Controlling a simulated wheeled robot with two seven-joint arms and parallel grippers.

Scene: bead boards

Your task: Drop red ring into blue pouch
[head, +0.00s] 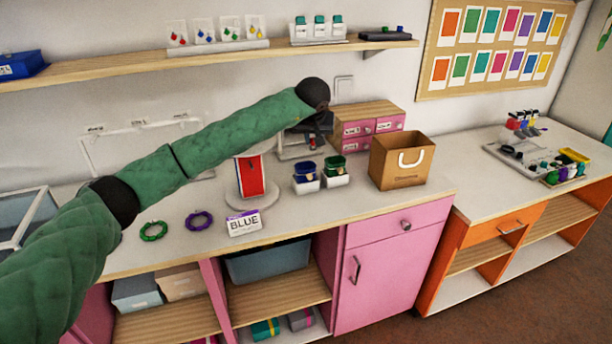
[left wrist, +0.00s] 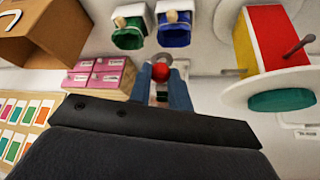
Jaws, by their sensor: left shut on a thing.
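My left gripper (head: 313,137) is above the back of the counter, behind and above the two small pouches. In the left wrist view its fingers (left wrist: 163,86) are shut on a small rounded red thing (left wrist: 160,72), apparently the red ring; its full shape is not clear. The blue pouch (head: 306,186) stands in a white holder left of a green pouch (head: 335,174). The blue pouch (left wrist: 174,37) also shows in the left wrist view, its mouth open, apart from the red thing. My right gripper is not in view.
A purple ring (head: 188,222) and a green ring (head: 143,235) lie on the counter near a BLUE sign (head: 244,223). A round-based stand with a red panel (head: 250,176) is left of the pouches. A paper bag (head: 391,170) and pink drawers (head: 357,130) stand right.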

